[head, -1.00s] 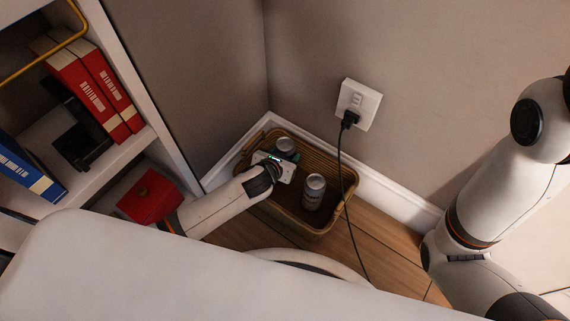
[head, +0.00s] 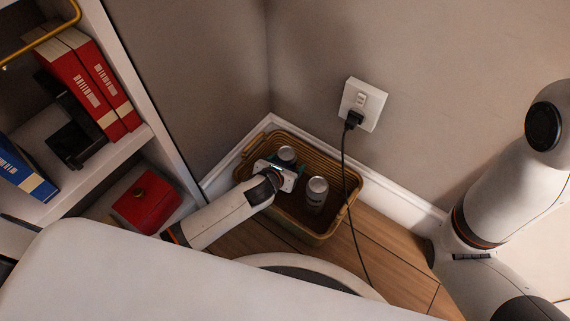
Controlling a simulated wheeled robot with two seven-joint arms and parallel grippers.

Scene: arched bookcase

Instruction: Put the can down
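A brown basket (head: 337,222) stands on the floor in the corner. One can (head: 316,193) stands upright inside it on the right. A second can (head: 287,154) shows its silver top at the back of the basket, its lower part hidden by my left gripper. My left gripper (head: 281,168) is over the basket, right at this second can. Its fingers are mostly hidden by its own body, so I cannot see whether they hold the can. My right arm comes in at the right; its gripper is out of view.
A black cord (head: 344,185) hangs from the wall socket (head: 362,104) and crosses the basket's right side. A white bookcase (head: 159,131) with red binders (head: 82,80) and a red box (head: 147,201) stands at the left.

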